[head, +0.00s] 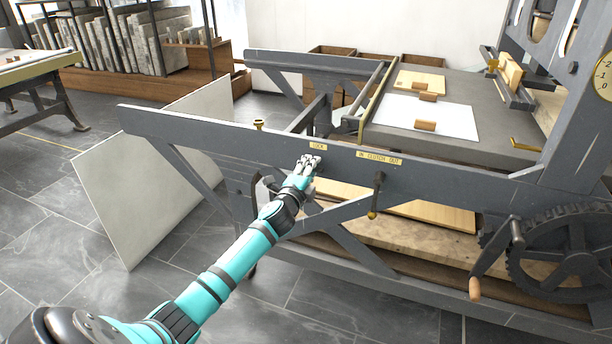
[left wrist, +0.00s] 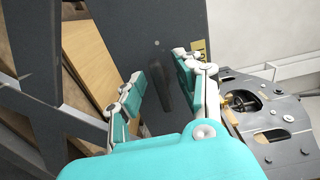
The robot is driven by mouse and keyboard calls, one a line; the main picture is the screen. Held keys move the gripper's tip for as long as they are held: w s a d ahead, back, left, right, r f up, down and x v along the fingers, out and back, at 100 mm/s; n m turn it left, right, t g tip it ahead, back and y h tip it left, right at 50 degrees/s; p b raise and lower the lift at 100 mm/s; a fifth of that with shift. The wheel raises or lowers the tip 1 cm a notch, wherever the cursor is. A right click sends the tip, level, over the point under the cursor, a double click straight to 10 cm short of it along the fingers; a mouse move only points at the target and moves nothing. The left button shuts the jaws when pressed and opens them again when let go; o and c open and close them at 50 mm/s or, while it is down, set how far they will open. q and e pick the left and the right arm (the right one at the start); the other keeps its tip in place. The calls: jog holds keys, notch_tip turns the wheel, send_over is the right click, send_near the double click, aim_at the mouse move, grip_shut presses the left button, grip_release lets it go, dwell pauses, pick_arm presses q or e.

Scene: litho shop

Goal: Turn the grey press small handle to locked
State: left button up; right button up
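The grey press (head: 240,139) fills the middle and right of the head view. A small brass-coloured LOCK plate (head: 318,146) is on its side rail, just above my left gripper (head: 308,165). In the left wrist view, a dark small handle (left wrist: 160,74) lies against the grey rail. My left gripper (left wrist: 158,80) is open, with one finger on each side of the handle; I cannot tell whether either finger touches it. In the head view my gripper hides this handle. My right gripper is in neither view.
A second lever (head: 375,195) hangs right of my gripper, below the CLUTCH plate (head: 380,158). A crank with a wooden grip (head: 475,288) and a toothed wheel (head: 565,250) are at lower right. A pale slab (head: 140,190) leans at the left. Floor is free in front.

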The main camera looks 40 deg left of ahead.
pick_arm(q)
jog(key=v, duration=1.1)
jog(key=shift+s, duration=0.4)
jog(key=shift+f, duration=0.1)
